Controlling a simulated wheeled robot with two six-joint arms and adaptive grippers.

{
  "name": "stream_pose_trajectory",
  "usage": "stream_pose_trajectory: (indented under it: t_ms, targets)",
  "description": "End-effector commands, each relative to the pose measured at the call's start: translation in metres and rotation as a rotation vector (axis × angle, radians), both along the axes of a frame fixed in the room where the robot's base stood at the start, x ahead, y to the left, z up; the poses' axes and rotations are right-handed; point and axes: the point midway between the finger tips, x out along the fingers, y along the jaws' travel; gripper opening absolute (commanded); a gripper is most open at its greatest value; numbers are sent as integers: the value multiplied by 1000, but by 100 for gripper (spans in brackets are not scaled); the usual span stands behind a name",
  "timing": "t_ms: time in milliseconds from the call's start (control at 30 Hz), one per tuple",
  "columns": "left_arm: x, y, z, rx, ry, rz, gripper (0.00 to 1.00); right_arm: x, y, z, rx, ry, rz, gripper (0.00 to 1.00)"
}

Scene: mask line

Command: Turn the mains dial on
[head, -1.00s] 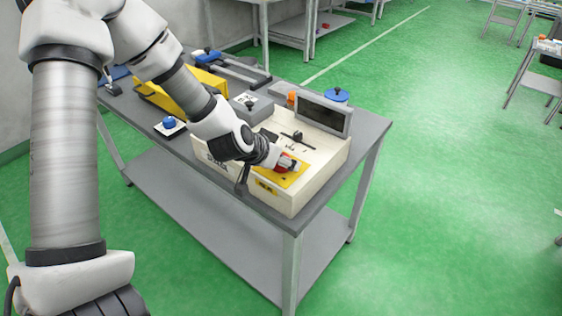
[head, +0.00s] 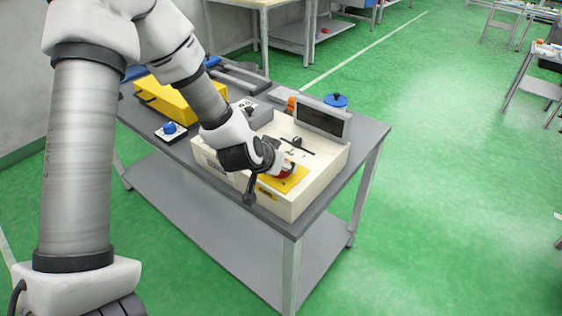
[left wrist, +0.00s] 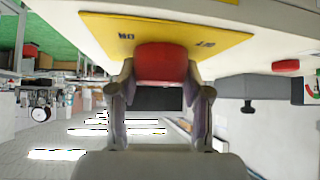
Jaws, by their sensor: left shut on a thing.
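The mains dial is a red knob (left wrist: 161,64) on a yellow plate (left wrist: 218,40) with dark lettering, seen upside down in the left wrist view. In the head view the yellow plate (head: 291,180) lies on the cream control box (head: 290,207), and the dial is mostly hidden by my gripper. My left gripper (left wrist: 160,84) has its two fingers on either side of the red dial, shut on it. In the head view my left gripper (head: 283,170) reaches down to the plate. I cannot read the dial's setting. My right gripper is not in view.
The box carries a dark screen (head: 323,118) and a black lever (head: 297,141). A blue button (head: 169,128), a yellow case (head: 165,98) and a blue round-topped object (head: 335,101) stand on the grey table (head: 366,140).

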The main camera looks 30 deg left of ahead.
Motion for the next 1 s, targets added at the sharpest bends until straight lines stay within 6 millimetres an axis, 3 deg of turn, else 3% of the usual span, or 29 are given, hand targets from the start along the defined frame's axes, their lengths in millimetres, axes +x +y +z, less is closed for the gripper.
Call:
stream_pose_trajectory:
  t_ms: [467, 1000]
  targets:
    - [-2, -2, 3, 4, 9, 419, 14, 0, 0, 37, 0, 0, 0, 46]
    - [-2, -2, 6, -2, 10, 933, 14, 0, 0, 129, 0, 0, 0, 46]
